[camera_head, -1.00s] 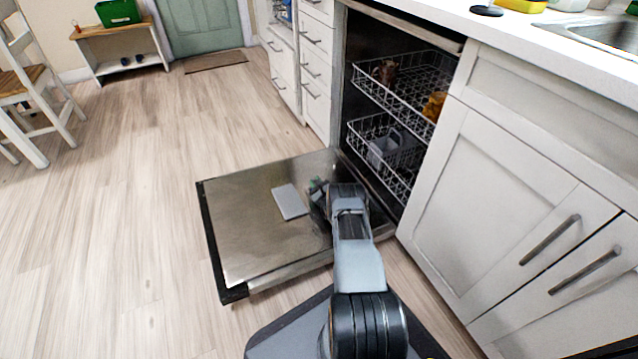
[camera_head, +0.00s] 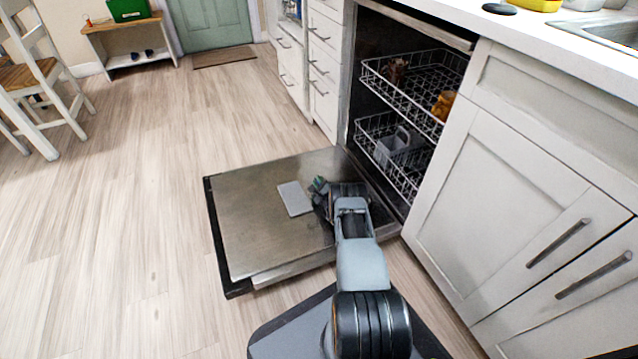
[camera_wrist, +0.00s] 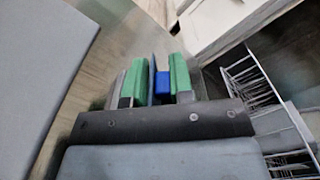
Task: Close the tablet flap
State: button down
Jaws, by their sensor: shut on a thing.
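The tablet flap (camera_head: 295,198) looks like a flat light-grey panel on the inner face of the lowered dishwasher door (camera_head: 262,235). My gripper's green fingers are shut on a small blue block (camera_wrist: 162,86). In the head view my gripper (camera_head: 321,188) is low over the door, just right of the flap. I cannot tell whether it touches the door. My own wrist hides the door area right of the flap.
The open dishwasher has an upper rack (camera_head: 420,85) and a lower rack (camera_head: 385,150) holding several items. White cabinets (camera_head: 520,190) stand to the right. The wooden floor (camera_head: 130,220) left of the door is clear.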

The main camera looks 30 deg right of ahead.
jog(key=shift+d, duration=0.15)
jog(key=c, duration=1.2)
grip_release()
jog(key=shift+c, duration=0.2)
jog(key=shift+o, duration=0.7)
jog(key=s+p, duration=0.2)
jog(key=s, duration=0.2)
jog(key=s+a+p, duration=0.1)
jog(key=s+p, duration=0.1)
jog(key=s, duration=0.3)
jog(key=s+a+p, duration=0.1)
jog(key=s+p, duration=0.1)
jog(key=s, duration=0.2)
jog(key=shift+s, duration=0.35)
